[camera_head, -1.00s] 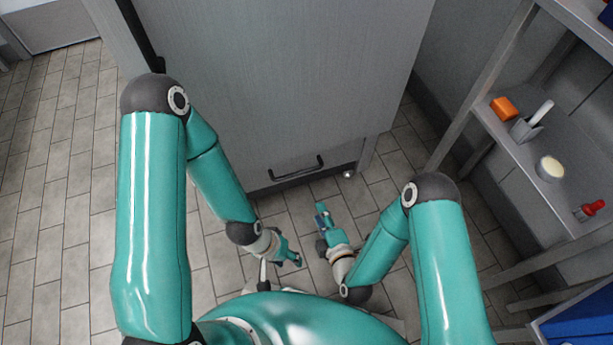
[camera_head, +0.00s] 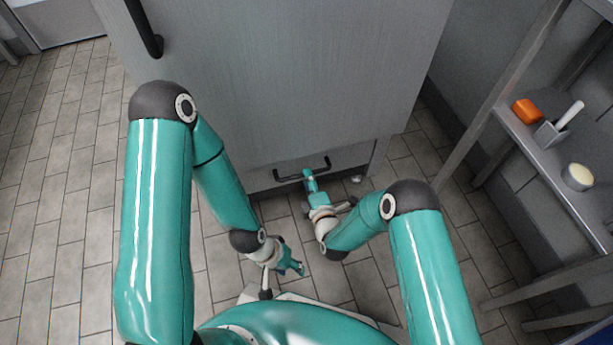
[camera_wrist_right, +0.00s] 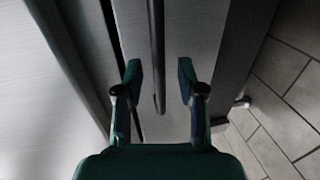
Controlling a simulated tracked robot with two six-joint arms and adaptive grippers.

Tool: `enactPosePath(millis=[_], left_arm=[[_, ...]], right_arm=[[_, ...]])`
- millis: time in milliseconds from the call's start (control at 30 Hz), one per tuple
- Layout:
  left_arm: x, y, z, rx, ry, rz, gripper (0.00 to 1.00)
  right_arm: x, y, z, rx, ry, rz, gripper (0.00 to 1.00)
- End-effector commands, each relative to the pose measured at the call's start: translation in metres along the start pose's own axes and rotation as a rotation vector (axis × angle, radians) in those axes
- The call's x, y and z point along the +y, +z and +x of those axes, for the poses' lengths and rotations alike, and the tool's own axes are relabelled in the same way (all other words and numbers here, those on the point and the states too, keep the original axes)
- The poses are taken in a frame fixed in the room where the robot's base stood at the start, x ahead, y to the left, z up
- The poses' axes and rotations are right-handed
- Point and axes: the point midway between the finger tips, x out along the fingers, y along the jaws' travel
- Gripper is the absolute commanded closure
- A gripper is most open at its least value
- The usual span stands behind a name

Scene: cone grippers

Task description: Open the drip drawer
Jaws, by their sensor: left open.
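The drip drawer (camera_head: 346,160) is the low grey front at the foot of the tall grey cabinet, and it looks shut. Its dark bar handle (camera_head: 288,178) runs across the front. My right gripper (camera_head: 309,178) is at the handle, its fingers covering part of the bar. In the right wrist view the handle (camera_wrist_right: 157,60) lies between the two spread fingers of the right gripper (camera_wrist_right: 160,72), with a gap on each side. I cannot tell how deep it sits between them. My left gripper (camera_head: 297,268) is open and empty, low over the floor near my base.
The cabinet door (camera_head: 280,80) has a dark vertical handle (camera_head: 145,28) at upper left. Tiled floor lies open on the left.

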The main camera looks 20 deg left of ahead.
Motion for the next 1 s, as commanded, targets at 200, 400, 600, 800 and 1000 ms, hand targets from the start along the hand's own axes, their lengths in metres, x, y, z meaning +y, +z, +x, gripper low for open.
enactPosePath(millis=[200,400,600,800,1000], left_arm=[[-0.004,0.000,0.010,0.000,0.000,0.000,0.56],[-0.004,0.000,0.011,0.000,0.000,0.000,0.56],[-0.004,0.000,0.011,0.000,0.000,0.000,0.56],[-0.004,0.000,0.011,0.000,0.000,0.000,0.56],[-0.004,0.000,0.011,0.000,0.000,0.000,0.56]], right_arm=[[-0.001,0.000,0.025,-0.001,0.001,0.001,0.61],[0.000,0.000,0.031,-0.001,0.000,0.001,0.61],[0.000,0.000,0.031,-0.001,-0.001,0.001,0.64],[0.000,0.000,0.030,-0.001,-0.001,0.001,0.97],[-0.001,0.000,0.030,-0.001,-0.002,0.001,1.00]])
